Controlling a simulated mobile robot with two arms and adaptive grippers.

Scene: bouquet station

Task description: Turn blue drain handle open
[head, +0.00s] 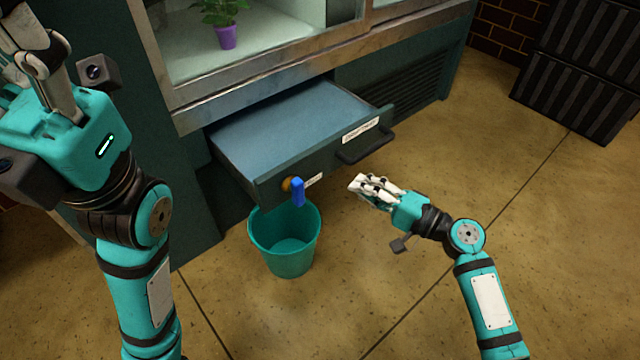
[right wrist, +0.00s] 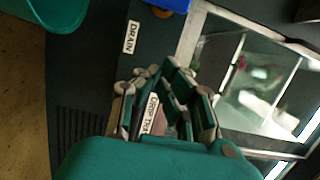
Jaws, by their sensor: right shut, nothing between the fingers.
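The blue drain handle (head: 298,192) hangs down from a brass fitting (head: 287,184) on the front of a pulled-out drawer. A blue piece, probably this handle, shows at the top edge of the right wrist view (right wrist: 168,4). My right gripper (head: 358,184) is shut and empty, to the right of the handle and apart from it. It also shows in the right wrist view (right wrist: 160,72). My left gripper (head: 35,65) is raised at the upper left, far from the handle; its fingertips are partly out of frame.
The drawer (head: 285,125) juts from the cabinet and has a dark pull (head: 365,150). A teal bucket (head: 285,250) stands on the floor below the handle. A DRAIN label (right wrist: 131,37) shows beside the blue piece. Dark crates (head: 585,70) stand at the upper right. Floor on the right is clear.

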